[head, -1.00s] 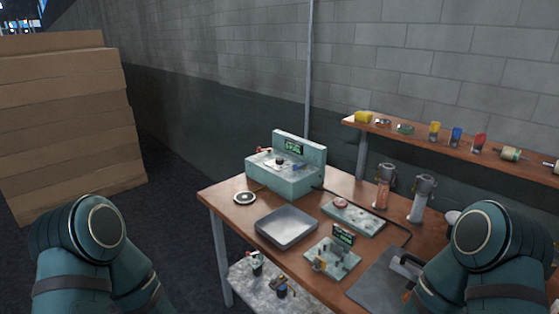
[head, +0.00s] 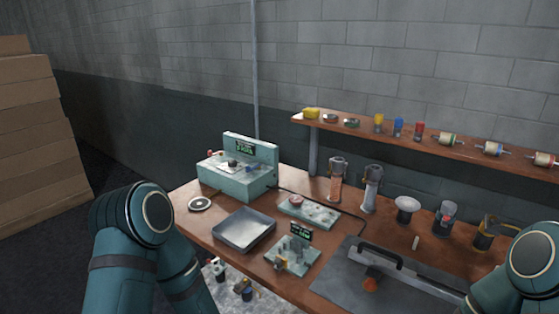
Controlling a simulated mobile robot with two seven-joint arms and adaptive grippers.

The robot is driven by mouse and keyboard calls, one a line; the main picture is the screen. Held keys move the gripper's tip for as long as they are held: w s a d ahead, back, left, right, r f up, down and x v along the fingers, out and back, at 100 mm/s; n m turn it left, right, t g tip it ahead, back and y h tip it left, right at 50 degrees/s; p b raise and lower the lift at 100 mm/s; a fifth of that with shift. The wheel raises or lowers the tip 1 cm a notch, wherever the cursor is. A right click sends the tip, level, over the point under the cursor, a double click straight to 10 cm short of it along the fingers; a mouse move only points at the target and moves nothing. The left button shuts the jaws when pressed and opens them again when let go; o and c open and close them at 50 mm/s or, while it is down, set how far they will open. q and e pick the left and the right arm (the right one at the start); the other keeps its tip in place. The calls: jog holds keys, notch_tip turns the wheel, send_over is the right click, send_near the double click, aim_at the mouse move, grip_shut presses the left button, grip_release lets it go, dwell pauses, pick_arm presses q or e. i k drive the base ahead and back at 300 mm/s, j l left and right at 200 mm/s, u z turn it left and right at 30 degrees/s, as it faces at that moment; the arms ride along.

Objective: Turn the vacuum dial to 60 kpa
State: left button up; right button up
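Three pale teal devices stand on the wooden table (head: 190,222). A larger box unit (head: 237,188) with a raised back panel and lit green display (head: 245,147) is at the back left. A flat plate unit (head: 322,213) carries a round reddish knob (head: 296,201). A small panel unit (head: 283,263) has its own lit display (head: 302,232). The display readings are too small to read, and I cannot tell which control is the vacuum dial. Parts of both my arms show at the lower left and lower right; neither gripper is in view.
A metal tray (head: 244,230) sits in the table's middle left. A dark plate with a handled bar (head: 350,285) is at the front right. Two clear cylinders (head: 371,190) stand at the back. A shelf (head: 460,150) with spools runs along the wall. Cardboard boxes (head: 40,150) are stacked at left.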

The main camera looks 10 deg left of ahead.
aim_at(232, 163)
jog(key=j+z, duration=1.1)
jog(key=j, duration=0.25)
jog(key=k+j+z, duration=0.2)
jog(key=j, duration=0.55)
jog(key=k+j+z, duration=0.1)
jog(key=j, duration=0.2)
jog(key=k+j, duration=0.15)
jog(key=j, duration=0.2)
